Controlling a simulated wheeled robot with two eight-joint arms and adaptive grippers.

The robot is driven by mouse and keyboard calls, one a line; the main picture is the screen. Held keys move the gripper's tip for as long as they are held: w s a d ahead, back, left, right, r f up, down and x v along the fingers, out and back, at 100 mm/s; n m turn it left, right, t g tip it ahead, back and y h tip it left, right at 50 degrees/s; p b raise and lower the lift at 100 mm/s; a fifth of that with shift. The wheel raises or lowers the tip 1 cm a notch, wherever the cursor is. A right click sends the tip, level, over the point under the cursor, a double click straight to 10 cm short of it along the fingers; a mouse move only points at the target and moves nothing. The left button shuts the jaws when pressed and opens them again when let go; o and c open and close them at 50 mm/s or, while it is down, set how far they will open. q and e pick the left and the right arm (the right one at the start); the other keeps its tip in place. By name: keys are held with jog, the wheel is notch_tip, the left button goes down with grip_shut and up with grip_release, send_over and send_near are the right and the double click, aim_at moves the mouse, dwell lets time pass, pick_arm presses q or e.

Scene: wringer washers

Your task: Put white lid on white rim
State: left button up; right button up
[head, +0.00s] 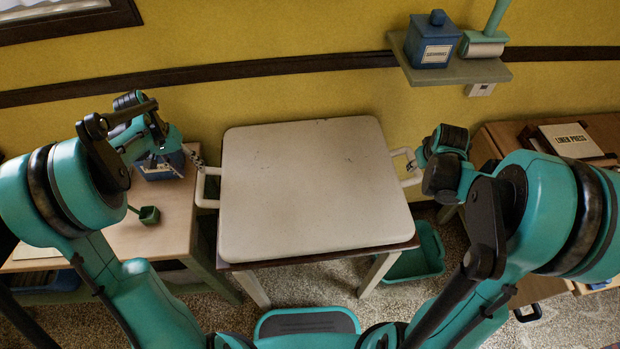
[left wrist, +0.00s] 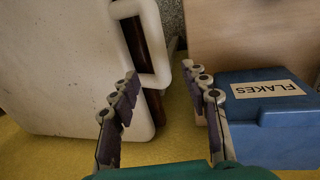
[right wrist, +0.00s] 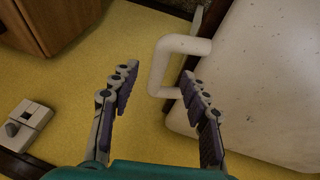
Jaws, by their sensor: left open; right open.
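The white lid (head: 310,190) is a broad rounded panel over a brown-edged stand with pale legs. It has a white loop handle at its left (head: 204,187) and another at its right (head: 405,165). No separate white rim shows; the lid may hide it. My left gripper (head: 180,158) is open near the left handle, beside the blue box; in the left wrist view the handle (left wrist: 163,81) shows between and beyond its fingers. My right gripper (right wrist: 158,78) is open, with the right handle (right wrist: 160,65) between and beyond its fingertips. I cannot tell whether either touches.
A blue flakes box (left wrist: 270,115) stands on the wooden left table (head: 165,215) with a small green scoop (head: 149,214). A wall shelf (head: 455,72) holds a blue canister and a roller. A linen press box (head: 570,141) is at right. A teal tub (head: 425,255) is on the floor.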

aim_at(199, 178)
pick_arm(q)
jog(key=f, duration=0.2)
jog(key=d+f, duration=0.1)
jog(key=f, duration=0.4)
jog(key=shift+w+d+f, duration=0.1)
jog(key=shift+d+f, duration=0.05)
jog(key=shift+d, duration=0.1)
pick_arm(e)
jog(key=x, duration=0.7)
jog(key=shift+w+f, duration=0.15)
jog(key=shift+f, duration=0.05)
pick_arm(q)
grip_shut()
pick_arm(e)
grip_shut()
